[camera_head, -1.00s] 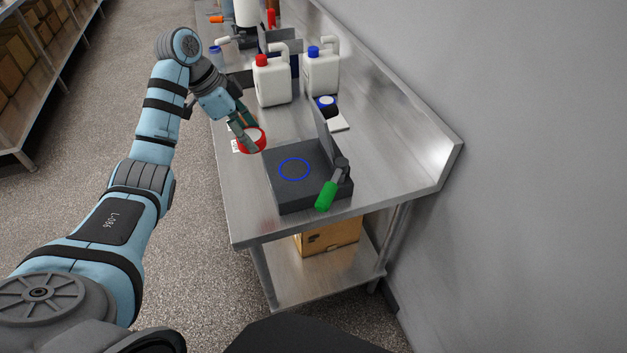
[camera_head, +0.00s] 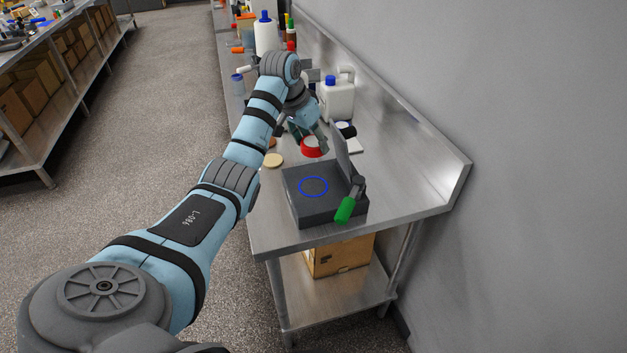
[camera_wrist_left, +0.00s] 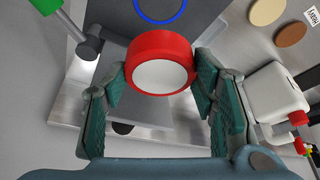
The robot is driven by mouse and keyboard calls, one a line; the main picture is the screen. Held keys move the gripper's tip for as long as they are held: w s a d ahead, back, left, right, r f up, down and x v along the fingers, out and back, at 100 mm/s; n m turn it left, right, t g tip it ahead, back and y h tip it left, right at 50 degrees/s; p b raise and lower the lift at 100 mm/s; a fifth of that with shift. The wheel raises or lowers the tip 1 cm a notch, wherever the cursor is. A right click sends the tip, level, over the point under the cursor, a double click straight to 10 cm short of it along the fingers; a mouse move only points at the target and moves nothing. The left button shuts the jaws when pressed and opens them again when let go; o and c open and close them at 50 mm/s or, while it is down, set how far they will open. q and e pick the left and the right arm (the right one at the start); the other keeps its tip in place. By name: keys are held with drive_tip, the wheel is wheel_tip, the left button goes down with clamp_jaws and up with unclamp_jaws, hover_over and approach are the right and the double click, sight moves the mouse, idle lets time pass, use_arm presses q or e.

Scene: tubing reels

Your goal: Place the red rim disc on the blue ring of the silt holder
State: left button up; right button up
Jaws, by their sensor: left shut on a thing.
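The red rim disc (camera_head: 312,149), with a white face, is held between the fingers of my left gripper (camera_head: 317,138). In the left wrist view the fingers (camera_wrist_left: 160,82) close on both sides of the red disc (camera_wrist_left: 160,45). The silt holder (camera_head: 328,210) is a dark grey box with an upright plate and a green handle (camera_head: 345,210). Its blue ring (camera_head: 313,187) lies bare on the top face; part of the ring shows in the left wrist view (camera_wrist_left: 160,20). The disc is behind the ring in the head view, apart from it. My right gripper is not in view.
A pale tan disc (camera_head: 273,160) lies on the steel bench left of the holder. The wall is on the right. The bench right of the holder is clear.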

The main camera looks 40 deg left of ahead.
sight(315, 185)
use_arm(q)
wheel_tip(315, 185, down, 13)
drive_tip(key=shift+s+a+r, duration=0.1)
drive_tip(key=shift+r, duration=0.1)
drive_tip(key=shift+f, duration=0.1)
drive_tip(key=o, duration=1)
drive_tip(key=shift+r, duration=0.4)
drive_tip(key=v, duration=1.1)
drive_tip(key=shift+s+r+p, duration=0.2)
drive_tip(key=shift+s+p, duration=0.05)
drive_tip(key=shift+p, duration=0.15)
